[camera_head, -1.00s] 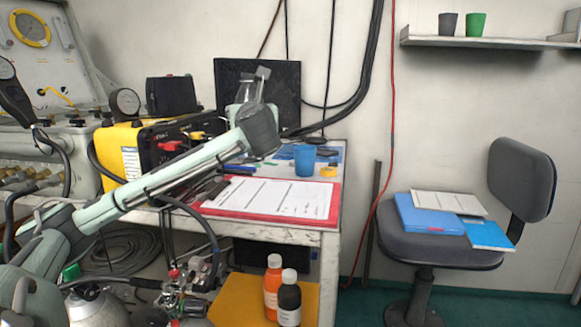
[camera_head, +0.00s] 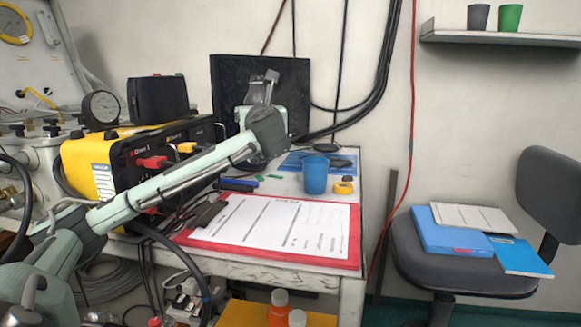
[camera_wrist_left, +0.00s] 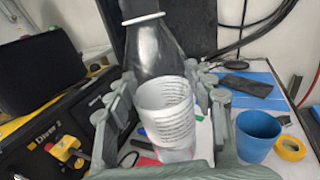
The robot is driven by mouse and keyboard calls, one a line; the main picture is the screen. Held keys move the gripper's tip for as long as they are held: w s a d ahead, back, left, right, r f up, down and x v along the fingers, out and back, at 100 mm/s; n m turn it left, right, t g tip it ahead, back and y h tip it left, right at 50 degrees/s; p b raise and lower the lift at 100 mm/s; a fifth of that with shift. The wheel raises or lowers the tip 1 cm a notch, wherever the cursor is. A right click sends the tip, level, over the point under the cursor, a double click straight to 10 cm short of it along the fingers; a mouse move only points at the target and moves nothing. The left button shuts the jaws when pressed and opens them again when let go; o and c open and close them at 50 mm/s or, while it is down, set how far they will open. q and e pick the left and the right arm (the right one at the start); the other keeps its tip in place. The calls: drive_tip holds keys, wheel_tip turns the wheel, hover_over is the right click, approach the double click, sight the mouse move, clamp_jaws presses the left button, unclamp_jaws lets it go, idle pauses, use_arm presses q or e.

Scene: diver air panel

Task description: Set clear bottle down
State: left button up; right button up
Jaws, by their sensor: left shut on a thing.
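The clear bottle shows large in the left wrist view (camera_wrist_left: 152,48), with a pale ring at its neck and a printed white label. My left gripper (camera_wrist_left: 165,112) is shut on it, with fingers on both sides of the labelled part. In the head view the left gripper (camera_head: 264,86) is above the back of the table (camera_head: 345,215), in front of a black panel. There my wrist and fingers hide much of the bottle, and I cannot tell whether its base touches the table. My right gripper is not in view.
A blue cup (camera_head: 315,175) and yellow tape roll (camera_head: 343,186) stand right of the gripper. A red clipboard (camera_head: 353,240) with paper covers the table front. A yellow-black unit (camera_head: 95,168) stands left; the black panel (camera_head: 225,80) stands behind. A blue mat (camera_head: 292,163) lies at the back.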

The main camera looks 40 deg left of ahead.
use_arm(q)
drive_tip(key=w+a+f, duration=0.2)
drive_tip(key=w+f, duration=0.8)
drive_tip(key=shift+a+f, duration=0.15)
drive_tip(key=shift+a, duration=0.2)
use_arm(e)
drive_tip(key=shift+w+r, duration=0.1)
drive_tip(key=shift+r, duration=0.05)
use_arm(q)
drive_tip(key=shift+f, duration=0.1)
drive_tip(key=o, duration=1.3)
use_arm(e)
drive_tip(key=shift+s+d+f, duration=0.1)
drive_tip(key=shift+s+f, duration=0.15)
use_arm(q)
drive_tip(key=v, duration=1.2)
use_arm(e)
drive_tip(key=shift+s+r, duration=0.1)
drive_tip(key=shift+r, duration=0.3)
